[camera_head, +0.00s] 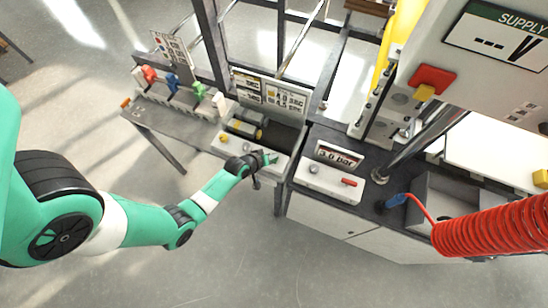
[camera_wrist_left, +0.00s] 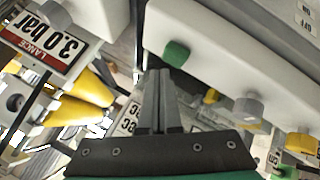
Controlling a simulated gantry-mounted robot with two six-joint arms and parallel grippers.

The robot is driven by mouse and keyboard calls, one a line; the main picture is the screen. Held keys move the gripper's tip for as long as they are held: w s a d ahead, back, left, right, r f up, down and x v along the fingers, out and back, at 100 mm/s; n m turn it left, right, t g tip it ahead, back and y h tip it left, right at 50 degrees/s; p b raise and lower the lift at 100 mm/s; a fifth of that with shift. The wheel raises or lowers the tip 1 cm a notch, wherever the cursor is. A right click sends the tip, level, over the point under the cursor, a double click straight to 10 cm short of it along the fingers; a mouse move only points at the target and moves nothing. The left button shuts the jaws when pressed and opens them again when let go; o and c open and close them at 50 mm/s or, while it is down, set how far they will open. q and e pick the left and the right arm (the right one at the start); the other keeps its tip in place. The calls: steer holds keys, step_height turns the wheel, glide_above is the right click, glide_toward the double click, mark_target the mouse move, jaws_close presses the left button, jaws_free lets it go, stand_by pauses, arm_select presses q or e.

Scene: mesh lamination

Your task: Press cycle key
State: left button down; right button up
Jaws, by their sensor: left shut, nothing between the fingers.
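A white control box (camera_head: 229,149) stands at the front of the middle bench, with a yellow knob (camera_head: 223,138) on its left part. In the left wrist view the white box (camera_wrist_left: 208,35) carries a green button (camera_wrist_left: 176,53) and a grey knob (camera_wrist_left: 248,109). No label reading "cycle" is legible on it. My left gripper (camera_head: 269,158) is at the right end of the box. In the wrist view its shut, empty fingers (camera_wrist_left: 159,76) point at the green button, just short of or against it; I cannot tell contact. My right gripper is not in view.
A box with a "3.0 bar" display (camera_head: 338,156) and a red lever (camera_head: 349,182) stands to the right. Red, blue and green clamps (camera_head: 172,82) stand on the left bench.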

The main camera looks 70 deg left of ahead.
mark_target(273, 161)
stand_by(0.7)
arm_select(q)
steer(key=shift+f+b, duration=0.35)
steer(key=shift+f, duration=0.1)
steer(key=shift+f+b, duration=0.5)
steer(key=shift+f, duration=0.05)
stand_by(0.5)
steer(key=shift+r+p, duration=0.95)
steer(key=shift+p, duration=0.05)
step_height(273, 161, up, 5)
steer(key=p, duration=0.5)
steer(key=shift+r, duration=0.1)
stand_by(0.6)
